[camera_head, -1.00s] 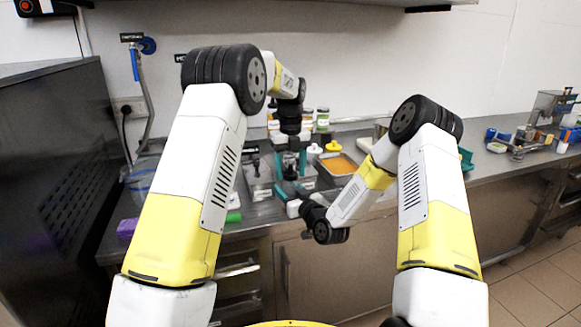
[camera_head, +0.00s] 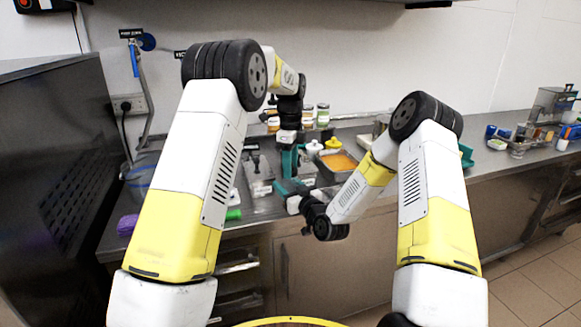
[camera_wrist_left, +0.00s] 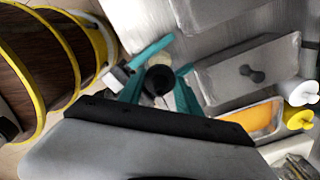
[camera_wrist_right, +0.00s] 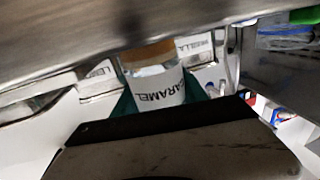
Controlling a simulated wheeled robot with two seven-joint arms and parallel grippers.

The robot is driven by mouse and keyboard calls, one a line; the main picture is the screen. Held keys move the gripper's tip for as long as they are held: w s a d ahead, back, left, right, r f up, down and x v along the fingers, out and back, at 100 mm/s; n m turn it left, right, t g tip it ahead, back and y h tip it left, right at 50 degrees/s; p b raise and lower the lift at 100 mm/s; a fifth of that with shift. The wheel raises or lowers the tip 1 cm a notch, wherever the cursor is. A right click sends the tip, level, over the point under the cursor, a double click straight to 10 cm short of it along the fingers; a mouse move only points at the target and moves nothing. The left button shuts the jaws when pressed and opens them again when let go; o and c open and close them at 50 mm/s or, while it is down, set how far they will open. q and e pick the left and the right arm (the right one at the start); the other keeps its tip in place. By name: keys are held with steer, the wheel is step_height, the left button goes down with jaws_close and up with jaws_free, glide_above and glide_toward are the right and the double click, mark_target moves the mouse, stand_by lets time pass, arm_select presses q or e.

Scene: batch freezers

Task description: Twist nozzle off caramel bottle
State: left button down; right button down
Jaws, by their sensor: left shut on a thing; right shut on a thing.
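The caramel bottle (camera_wrist_right: 158,88) shows in the right wrist view, clear with a white CARAMEL label and a brownish end. My right gripper (camera_wrist_right: 160,95) is shut on it, with teal fingers at both sides. In the left wrist view my left gripper (camera_wrist_left: 158,88) is shut on a dark round piece, apparently the nozzle (camera_wrist_left: 159,78). The right gripper's teal fingers lie just beyond it. In the head view the left gripper (camera_head: 289,162) points down just above the right gripper (camera_head: 287,190). The bottle is mostly hidden there; whether nozzle and bottle are joined is unclear.
An orange-filled pan (camera_head: 337,161) and white and yellow-capped bottles (camera_head: 333,143) stand behind the grippers. Lidded metal pans (camera_wrist_left: 249,72) lie beside them. A dark cabinet (camera_head: 55,165) stands at the left.

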arm_select(q)
steer(key=n, duration=1.3)
steer(key=shift+n, duration=0.4)
steer(key=n, duration=0.6)
steer(key=shift+n, duration=0.4)
steer(key=n, duration=0.6)
steer(key=shift+r+n, duration=0.1)
steer(key=shift+n, duration=0.3)
steer(key=n, duration=0.4)
steer(key=shift+n, duration=0.3)
steer(key=n, duration=0.4)
steer(key=shift+n, duration=0.3)
steer(key=n, duration=0.7)
steer(key=shift+r, duration=0.1)
